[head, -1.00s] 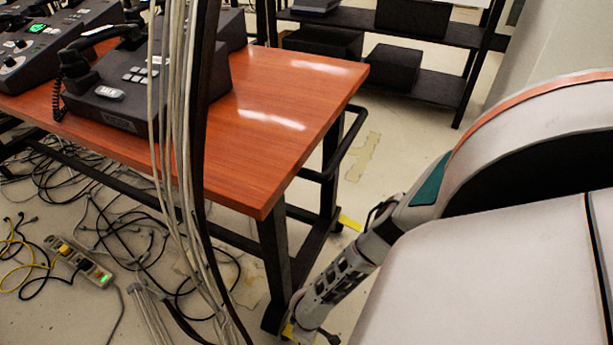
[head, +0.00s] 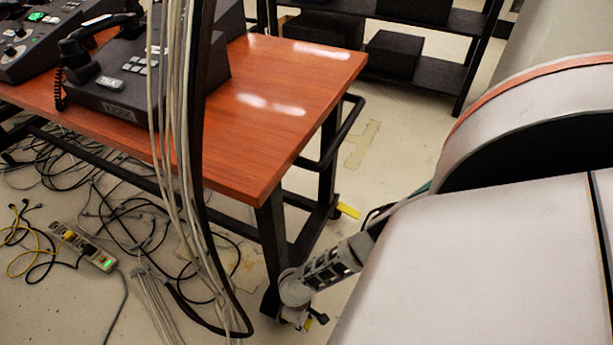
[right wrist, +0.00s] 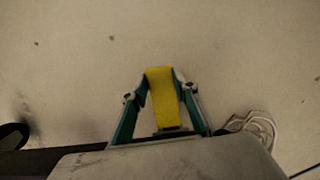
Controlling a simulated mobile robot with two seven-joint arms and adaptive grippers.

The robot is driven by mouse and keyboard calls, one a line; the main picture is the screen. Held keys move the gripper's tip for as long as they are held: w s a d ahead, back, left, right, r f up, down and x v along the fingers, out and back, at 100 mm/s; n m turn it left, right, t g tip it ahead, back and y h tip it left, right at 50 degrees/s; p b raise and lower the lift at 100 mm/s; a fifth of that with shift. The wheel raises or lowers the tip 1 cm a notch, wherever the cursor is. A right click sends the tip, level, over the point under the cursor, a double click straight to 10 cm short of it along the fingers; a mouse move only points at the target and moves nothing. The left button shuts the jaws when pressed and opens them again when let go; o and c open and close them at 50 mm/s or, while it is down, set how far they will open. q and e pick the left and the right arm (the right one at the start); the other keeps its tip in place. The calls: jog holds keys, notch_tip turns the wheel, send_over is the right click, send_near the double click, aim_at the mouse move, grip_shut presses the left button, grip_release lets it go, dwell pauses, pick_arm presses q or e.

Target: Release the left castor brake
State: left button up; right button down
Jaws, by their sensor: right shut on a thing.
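A yellow brake tab (right wrist: 162,97) stands between the two fingers of my right gripper (right wrist: 163,90) in the right wrist view, and the fingers are shut on it. In the head view my right gripper (head: 304,318) is low, at the foot of the cart's near leg (head: 273,240). Only a bit of yellow (head: 308,324) shows there, and the castor itself is mostly hidden. A second yellow tab (head: 347,210) sticks out by the cart's far leg, apart from my gripper. My left gripper is not in view.
The cart's wooden top (head: 290,75) carries grey paging phones (head: 125,85). A thick cable bundle (head: 180,150) hangs in front of it. Loose cables and a power strip (head: 85,247) lie on the floor at left. A black shelf (head: 420,75) stands behind.

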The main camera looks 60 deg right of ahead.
jog(key=shift+w+r, duration=0.2)
jog(key=c, duration=1.6)
grip_release()
jog(key=shift+o, duration=0.2)
jog(key=shift+s, duration=0.2)
notch_tip(320, 180, up, 12)
jog(key=w, duration=0.1)
jog(key=shift+w, duration=0.2)
jog(key=shift+f, duration=0.1)
